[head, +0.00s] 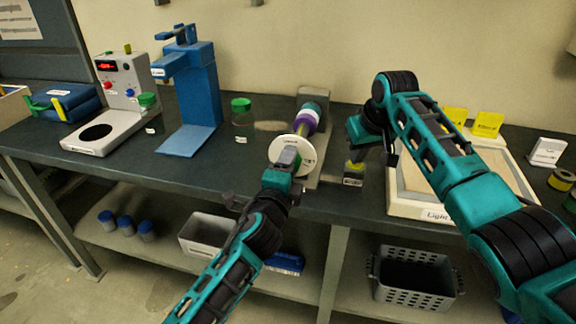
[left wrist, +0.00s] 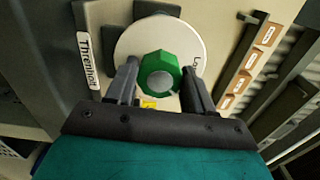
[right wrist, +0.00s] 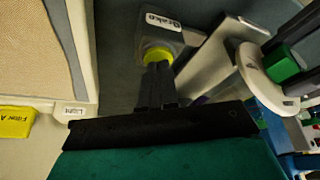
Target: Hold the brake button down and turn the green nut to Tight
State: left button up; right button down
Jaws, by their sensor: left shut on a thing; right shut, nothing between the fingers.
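The green nut (left wrist: 160,73) sits at the centre of the white disc (left wrist: 128,42) on the front of the screw expeller. My left gripper (left wrist: 160,82) is shut on the nut, one finger on each side. A label starting "Lo" is partly visible on the disc. In the head view my left gripper (head: 287,163) covers the nut in front of the disc (head: 305,157). The grey brake box (right wrist: 165,30) has a yellow button (right wrist: 157,55). My right gripper (right wrist: 158,68) is shut and empty, its tips over the button; I cannot tell how far the button is pressed.
A blue stand (head: 198,95) and a green-lidded jar (head: 243,118) stand left of the expeller. A light-framed tray (head: 408,207) lies right of the brake box, beneath my right arm. A grey bin (head: 205,235) and basket (head: 415,280) are on the lower shelf.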

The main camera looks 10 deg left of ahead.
pick_arm(q)
jog(key=m, duration=0.4)
pick_arm(e)
jog(key=shift+f, duration=0.1)
pick_arm(q)
jog(key=m, duration=0.3)
jog(key=shift+m, duration=0.3)
jog(key=o, duration=0.8)
jog(key=n, duration=0.3)
jog(key=shift+n, duration=0.3)
jog(key=n, duration=0.4)
jog(key=shift+n, duration=0.3)
